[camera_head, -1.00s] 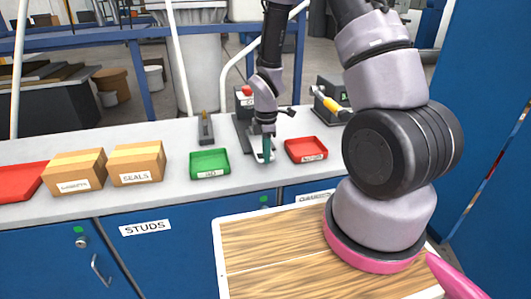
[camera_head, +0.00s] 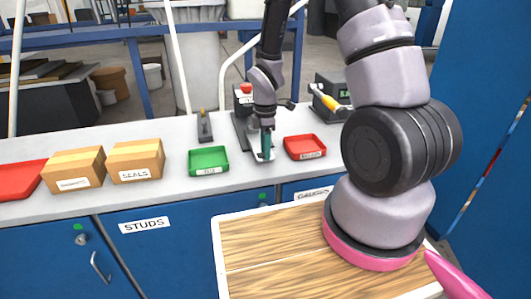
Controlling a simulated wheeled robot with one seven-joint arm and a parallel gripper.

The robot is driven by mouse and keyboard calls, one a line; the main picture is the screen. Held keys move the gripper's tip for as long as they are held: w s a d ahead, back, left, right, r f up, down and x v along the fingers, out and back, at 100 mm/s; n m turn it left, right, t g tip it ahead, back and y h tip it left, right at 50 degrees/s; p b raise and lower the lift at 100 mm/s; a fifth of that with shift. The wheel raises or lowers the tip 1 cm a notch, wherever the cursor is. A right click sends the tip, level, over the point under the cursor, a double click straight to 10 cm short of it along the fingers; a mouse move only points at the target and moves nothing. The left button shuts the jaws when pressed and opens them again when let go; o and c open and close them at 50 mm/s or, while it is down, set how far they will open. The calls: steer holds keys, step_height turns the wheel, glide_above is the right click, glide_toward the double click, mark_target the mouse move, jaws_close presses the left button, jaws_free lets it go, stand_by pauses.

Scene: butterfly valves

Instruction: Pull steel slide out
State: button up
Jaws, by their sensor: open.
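My gripper (camera_head: 266,157) points down over the worktop, between the green tray and the right red tray. Its teal fingers are small in view, and it holds nothing that I can make out. A dark fixture (camera_head: 241,128) stands just behind and left of it, partly hidden by my wrist. A pale metal piece (camera_head: 258,157) shows low at the fingertips; it may be the steel slide, but I cannot tell for sure. I cannot tell whether the fingers touch it.
A green tray (camera_head: 208,161) and a red tray (camera_head: 304,147) flank my gripper. Two cardboard boxes, one labelled SEALS (camera_head: 136,161), and another red tray (camera_head: 20,181) are left. A small dark stand (camera_head: 204,127) and a yellow-handled tool (camera_head: 327,100) stand behind. The front worktop strip is clear.

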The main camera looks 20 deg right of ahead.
step_height(320, 180, up, 9)
stand_by(0.3)
steer(key=shift+r, duration=0.15)
steer(key=s+d+r+m+t, duration=0.2)
steer(key=s+r+m, duration=0.3)
steer(key=r+m, duration=0.2)
steer(key=s+d+r+m+t+y, duration=0.1)
steer(key=s+r+m, duration=0.4)
steer(key=r, duration=0.7)
steer(key=s+d+r+m+t+y, duration=0.1)
steer(key=s+r+m+t, duration=0.3)
steer(key=r+m, duration=0.5)
steer(key=shift+s+d+r+m, duration=0.25)
steer(key=shift+s+d+m, duration=0.4)
steer(key=shift+d, duration=0.25)
